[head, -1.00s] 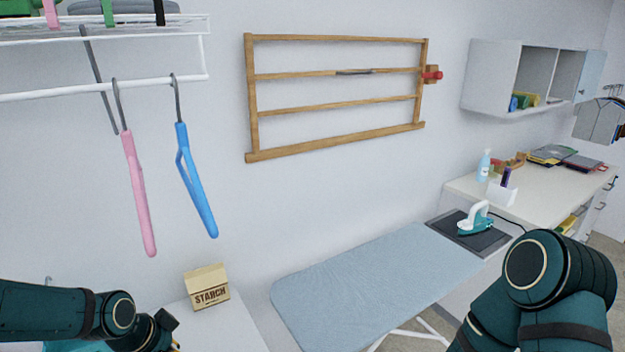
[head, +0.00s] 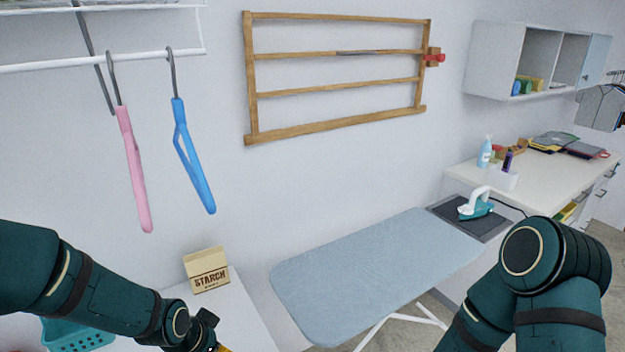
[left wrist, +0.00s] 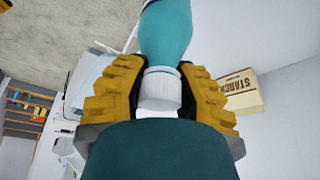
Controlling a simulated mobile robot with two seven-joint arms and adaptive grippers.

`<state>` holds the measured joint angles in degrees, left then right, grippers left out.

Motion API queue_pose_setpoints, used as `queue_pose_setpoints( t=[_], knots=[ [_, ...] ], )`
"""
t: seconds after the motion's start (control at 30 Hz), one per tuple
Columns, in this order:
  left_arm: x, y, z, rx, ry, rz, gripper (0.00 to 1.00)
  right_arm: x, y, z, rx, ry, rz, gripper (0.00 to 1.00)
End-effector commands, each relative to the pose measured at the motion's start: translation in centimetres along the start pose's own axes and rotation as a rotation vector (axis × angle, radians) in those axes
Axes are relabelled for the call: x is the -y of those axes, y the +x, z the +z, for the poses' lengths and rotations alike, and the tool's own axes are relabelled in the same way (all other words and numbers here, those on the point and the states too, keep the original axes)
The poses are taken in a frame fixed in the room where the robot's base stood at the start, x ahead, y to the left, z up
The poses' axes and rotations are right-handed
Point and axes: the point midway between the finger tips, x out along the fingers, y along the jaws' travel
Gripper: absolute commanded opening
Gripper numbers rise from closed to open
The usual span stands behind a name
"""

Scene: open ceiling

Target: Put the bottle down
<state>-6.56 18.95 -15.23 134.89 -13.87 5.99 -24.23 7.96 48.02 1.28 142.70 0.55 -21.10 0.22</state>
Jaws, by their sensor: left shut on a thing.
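In the left wrist view, a teal bottle (left wrist: 166,32) with a white ribbed cap (left wrist: 160,90) sits between the yellow pads of my left gripper (left wrist: 160,92). The gripper is shut on it around the cap. The rest of the bottle runs out of the top of that view. In the head view, my left arm reaches in from the left, and only the edge of the left gripper (head: 222,348) shows at the bottom; the bottle is hidden there. My right arm shows at the lower right, but its gripper is out of view.
A starch box (head: 207,271) stands on a white surface (head: 236,305) near my left arm, with bare room in front of it. A teal basket (head: 75,337) is at the lower left. An ironing board (head: 370,275) and an iron (head: 476,207) are to the right.

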Motion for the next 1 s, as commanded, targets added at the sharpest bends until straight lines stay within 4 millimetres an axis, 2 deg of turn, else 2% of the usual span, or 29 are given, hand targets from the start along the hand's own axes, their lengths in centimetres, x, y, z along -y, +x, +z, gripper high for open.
queue_pose_setpoints(
  t=[0.2,0.53,0.73,1.0],
  knots=[
    [-2.1,3.0,0.4,0.003,-0.092,-0.04,0.0,-0.4,1.2,0.3,0.003,-0.001,0.001,0.61],
    [-3.2,6.8,2.1,0.002,-0.304,-0.128,0.0,-1.1,3.1,0.7,0.009,-0.002,0.004,0.61],
    [-2.8,7.6,3.0,-0.001,-0.417,-0.175,0.0,-1.4,4.0,0.9,0.012,-0.003,0.005,0.61],
    [-2.6,7.4,3.1,-0.001,-0.441,-0.183,0.0,-1.4,4.0,0.9,0.012,-0.004,0.005,0.61]
  ],
)
